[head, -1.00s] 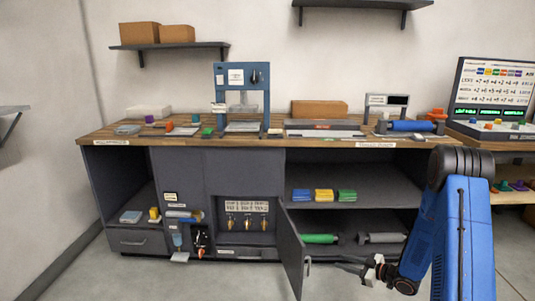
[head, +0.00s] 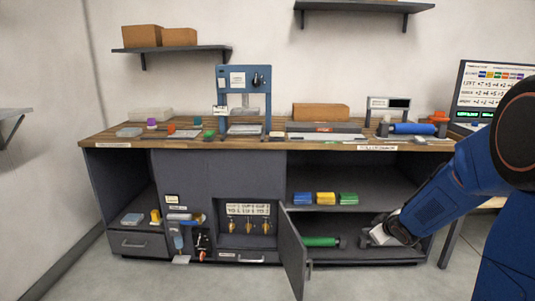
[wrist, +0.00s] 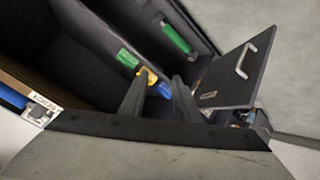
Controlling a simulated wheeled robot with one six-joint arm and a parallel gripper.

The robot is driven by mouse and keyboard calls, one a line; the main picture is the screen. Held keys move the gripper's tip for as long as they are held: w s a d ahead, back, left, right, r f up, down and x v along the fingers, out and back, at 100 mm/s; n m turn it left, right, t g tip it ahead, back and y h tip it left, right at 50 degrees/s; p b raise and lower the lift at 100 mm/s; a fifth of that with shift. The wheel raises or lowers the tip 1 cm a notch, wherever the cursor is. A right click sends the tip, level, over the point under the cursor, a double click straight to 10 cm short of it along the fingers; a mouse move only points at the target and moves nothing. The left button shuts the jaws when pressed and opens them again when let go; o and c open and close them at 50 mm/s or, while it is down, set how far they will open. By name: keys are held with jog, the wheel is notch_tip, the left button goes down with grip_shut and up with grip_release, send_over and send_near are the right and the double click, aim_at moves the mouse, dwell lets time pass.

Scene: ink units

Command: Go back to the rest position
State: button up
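My gripper (wrist: 160,95) shows in the wrist view as two dark fingers spread apart, with nothing held between them. The yellow and blue blocks behind the fingers are on the shelf beyond. In the head view my blue arm (head: 450,185) comes in from the right. Its pale wrist part (head: 397,229) is in front of the cabinet's lower right bay, and the fingertips cannot be made out there.
The cabinet door (head: 292,252) stands open, and its handle shows in the wrist view (wrist: 242,62). The shelf holds blue (head: 302,198), yellow (head: 325,198) and green (head: 347,198) blocks. A green roller (head: 320,241) lies below. Open floor lies in front.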

jog(key=s+r+m+g+h, duration=0.1)
jog(key=s+r+m+h, duration=0.1)
jog(key=s+r, duration=0.5)
jog(key=s+a+r+m+g, duration=0.1)
jog(key=s+a, duration=0.2)
jog(key=s, duration=0.8)
jog(key=s+a+r+m+g+y, duration=0.1)
jog(key=s+a+m+g, duration=0.1)
jog(key=s, duration=1)
jog(key=s+a+r+m+g, duration=0.1)
jog(key=s+a, duration=0.4)
jog(key=s, duration=0.6)
jog(key=shift+s+r+m+g+y, duration=0.2)
jog(key=shift+r+m+g+y, duration=0.1)
jog(key=shift+r+m+y, duration=0.1)
